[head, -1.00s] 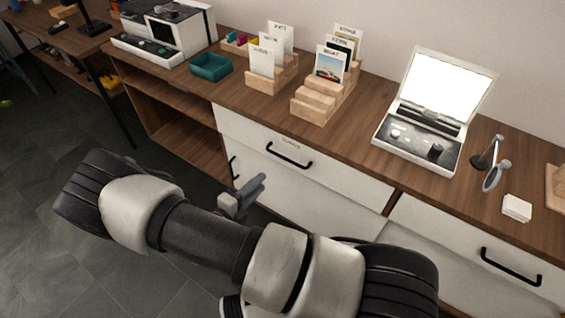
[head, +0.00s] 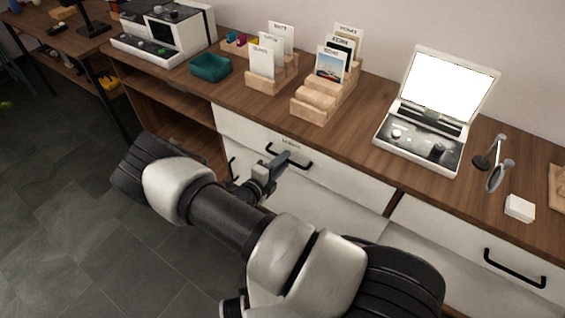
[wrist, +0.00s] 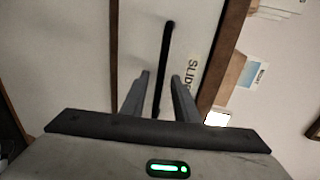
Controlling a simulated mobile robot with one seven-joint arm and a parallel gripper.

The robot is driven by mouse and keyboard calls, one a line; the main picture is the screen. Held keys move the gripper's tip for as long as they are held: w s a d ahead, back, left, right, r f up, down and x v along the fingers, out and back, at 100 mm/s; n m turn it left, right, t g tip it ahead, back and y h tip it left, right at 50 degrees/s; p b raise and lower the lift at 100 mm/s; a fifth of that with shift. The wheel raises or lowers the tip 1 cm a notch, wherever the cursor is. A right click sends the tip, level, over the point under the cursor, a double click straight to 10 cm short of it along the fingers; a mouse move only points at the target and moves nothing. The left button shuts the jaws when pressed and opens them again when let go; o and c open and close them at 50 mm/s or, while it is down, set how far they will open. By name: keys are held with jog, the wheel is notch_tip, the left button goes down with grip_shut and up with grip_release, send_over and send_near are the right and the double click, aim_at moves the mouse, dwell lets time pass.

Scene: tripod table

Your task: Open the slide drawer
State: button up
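The slide drawer (head: 241,131) is a white front under the wooden counter, with a black bar handle (head: 301,161) and a label above it. The drawer looks closed. In the wrist view the label (wrist: 192,76) reads "SLID", its end hidden behind a finger. My gripper (head: 285,160) is at the handle in the head view. In the wrist view my gripper (wrist: 160,78) is open, with one finger on each side of the handle (wrist: 165,55). A gap shows between each finger and the bar, so it is not gripped. Contact depth cannot be told.
Another white drawer with a black handle (head: 514,268) is at the lower right. Wooden card holders (head: 315,100), a teal tray (head: 210,67) and an open white case (head: 420,137) stand on the counter.

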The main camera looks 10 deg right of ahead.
grip_shut()
jog(key=shift+s, duration=0.1)
jog(key=f+v, duration=0.2)
jog(key=v, duration=1)
jog(key=f+b+v, duration=0.1)
jog(key=f+v, duration=0.2)
jog(key=v, duration=0.9)
jog(key=shift+v, duration=0.75)
jog(key=shift+f, duration=0.2)
grip_release()
